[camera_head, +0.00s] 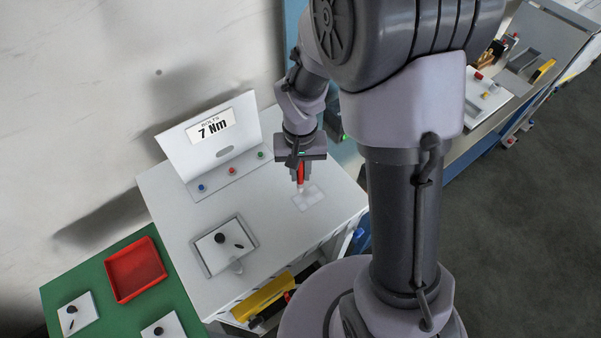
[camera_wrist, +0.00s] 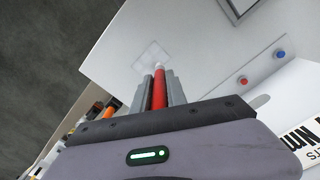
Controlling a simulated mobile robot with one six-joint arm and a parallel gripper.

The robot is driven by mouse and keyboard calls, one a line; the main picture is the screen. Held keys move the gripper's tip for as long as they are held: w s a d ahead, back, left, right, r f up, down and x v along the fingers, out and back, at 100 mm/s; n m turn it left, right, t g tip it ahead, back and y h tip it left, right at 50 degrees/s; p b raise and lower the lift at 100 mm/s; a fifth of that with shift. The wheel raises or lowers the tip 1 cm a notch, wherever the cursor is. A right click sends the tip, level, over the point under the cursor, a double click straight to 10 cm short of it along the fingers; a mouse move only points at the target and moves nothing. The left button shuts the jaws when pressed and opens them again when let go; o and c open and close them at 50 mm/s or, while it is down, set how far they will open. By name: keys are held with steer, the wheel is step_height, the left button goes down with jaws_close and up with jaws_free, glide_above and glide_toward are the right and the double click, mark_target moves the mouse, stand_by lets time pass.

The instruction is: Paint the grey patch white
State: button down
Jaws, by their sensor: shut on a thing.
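My gripper (camera_head: 299,181) is shut on a red pen-like marker with a pale tip, pointing down over the white table. The red marker (camera_wrist: 158,90) sits between the two grey fingers of the gripper (camera_wrist: 159,84) in the wrist view. A pale patch (camera_head: 310,198) lies on the tabletop directly by the marker's tip. In the wrist view the patch (camera_wrist: 148,57) is a faint, light square just beyond the tip. Its tone is close to the table's, and I cannot tell how much of it is white. Whether the tip touches it is unclear.
A sign reading "7 Nm" (camera_head: 212,130) stands behind coloured buttons (camera_head: 232,171). A grey tray (camera_head: 206,266) holds a plate with black parts. A red bin (camera_head: 136,270) rests on a green surface (camera_head: 100,270) at left. A yellow item (camera_head: 262,296) lies by the front edge.

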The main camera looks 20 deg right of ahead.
step_height(320, 180, up, 3)
steer(key=shift+w+a+f+p, duration=0.1)
steer(key=shift+a+f+p, duration=0.05)
steer(key=shift+p, duration=0.65)
steer(key=shift+r+p, duration=0.3)
steer(key=shift+r, duration=0.2)
